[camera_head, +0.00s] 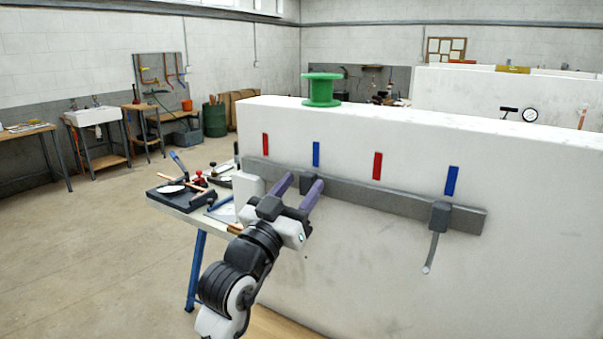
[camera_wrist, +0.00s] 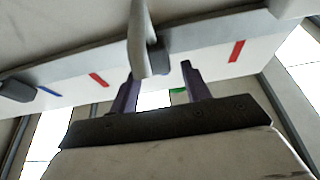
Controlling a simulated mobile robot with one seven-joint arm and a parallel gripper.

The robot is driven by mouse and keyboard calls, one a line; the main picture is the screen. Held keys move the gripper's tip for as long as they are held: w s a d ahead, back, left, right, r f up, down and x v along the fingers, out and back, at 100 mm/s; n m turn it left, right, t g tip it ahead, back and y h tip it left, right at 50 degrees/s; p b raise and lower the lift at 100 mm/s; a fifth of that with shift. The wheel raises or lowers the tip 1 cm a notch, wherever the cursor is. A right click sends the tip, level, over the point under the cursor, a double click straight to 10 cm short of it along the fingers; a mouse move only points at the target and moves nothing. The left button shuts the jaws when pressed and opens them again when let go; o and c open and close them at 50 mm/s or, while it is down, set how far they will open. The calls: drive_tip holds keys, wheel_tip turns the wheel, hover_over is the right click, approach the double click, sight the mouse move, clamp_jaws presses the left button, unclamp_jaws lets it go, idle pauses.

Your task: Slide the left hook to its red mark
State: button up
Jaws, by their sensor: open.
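The left hook (camera_head: 308,181) is a dark block on the grey rail (camera_head: 376,198), just below the left blue mark (camera_head: 316,153). The left red mark (camera_head: 265,143) is to its left on the white wall. My gripper (camera_head: 300,182) is open, with its purple fingers on either side of the left hook. In the wrist view the hook's block (camera_wrist: 159,60) and pale rod (camera_wrist: 140,38) lie above and between the fingertips (camera_wrist: 160,75); contact cannot be told. That view looks turned over, with the left red mark (camera_wrist: 236,50) to the right of the hook.
The right hook (camera_head: 438,216) sits farther right on the rail, under the right blue mark (camera_head: 451,180). The right red mark (camera_head: 377,165) is between the hooks. A green spool (camera_head: 321,90) stands on the wall top. A bench with tools (camera_head: 180,201) stands at left.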

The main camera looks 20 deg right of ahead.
drive_tip(key=shift+w+d+r, duration=0.2)
drive_tip(key=shift+w+d, duration=0.15)
drive_tip(key=shift+d, duration=0.1)
clamp_jaws()
